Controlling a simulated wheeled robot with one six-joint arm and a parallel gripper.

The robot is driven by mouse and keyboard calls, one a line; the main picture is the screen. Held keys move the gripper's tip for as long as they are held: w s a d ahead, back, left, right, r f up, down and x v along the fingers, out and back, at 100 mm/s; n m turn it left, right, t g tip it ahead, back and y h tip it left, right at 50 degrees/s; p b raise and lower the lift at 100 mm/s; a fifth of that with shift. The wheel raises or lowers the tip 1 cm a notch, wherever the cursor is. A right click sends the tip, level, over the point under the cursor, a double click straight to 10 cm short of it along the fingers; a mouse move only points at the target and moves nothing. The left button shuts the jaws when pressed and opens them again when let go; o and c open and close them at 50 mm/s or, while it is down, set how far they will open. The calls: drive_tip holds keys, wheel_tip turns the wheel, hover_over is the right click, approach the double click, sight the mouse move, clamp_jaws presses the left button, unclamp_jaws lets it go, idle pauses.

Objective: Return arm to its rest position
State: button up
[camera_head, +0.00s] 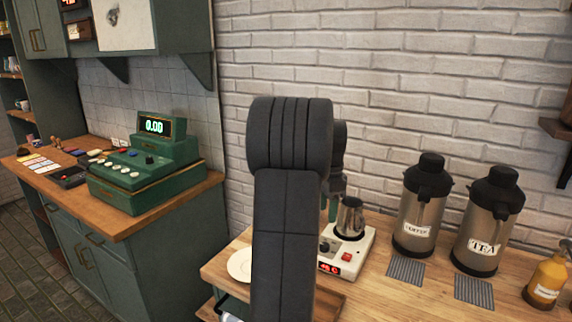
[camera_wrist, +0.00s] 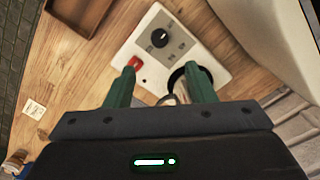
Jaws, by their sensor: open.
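My arm rises through the middle of the head view and bends over near the brick wall. My gripper (camera_head: 332,207) shows there only in part, its green fingers just left of a small metal pitcher (camera_head: 350,218) that stands upright on a white hot plate (camera_head: 344,258). In the wrist view my gripper (camera_wrist: 160,70) has its two green fingers spread apart, with nothing clamped between them. The hot plate (camera_wrist: 162,42) lies beyond the fingers. A bit of metal shows low between them, mostly hidden by the gripper body; I cannot tell how close it is to the fingers.
A coffee urn (camera_head: 420,210) and a tea urn (camera_head: 487,225) stand on the wooden counter to the right, with an orange bottle (camera_head: 546,280) at the edge. A white plate (camera_head: 240,264) is beside my arm. A green cash register (camera_head: 145,175) stands on the left counter.

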wheel_tip(320, 180, down, 12)
drive_tip(key=shift+r+p, duration=0.1)
drive_tip(key=shift+p, duration=0.4)
wheel_tip(320, 180, up, 14)
drive_tip(key=b, duration=0.1)
wheel_tip(320, 180, down, 14)
drive_tip(key=shift+f+p, duration=0.1)
drive_tip(key=shift+p, duration=0.5)
drive_tip(key=m, duration=0.6)
drive_tip(key=m+p, duration=0.1)
drive_tip(key=m, duration=0.5)
drive_tip(key=shift+r+b, duration=0.5)
drive_tip(key=shift+r, duration=3.1)
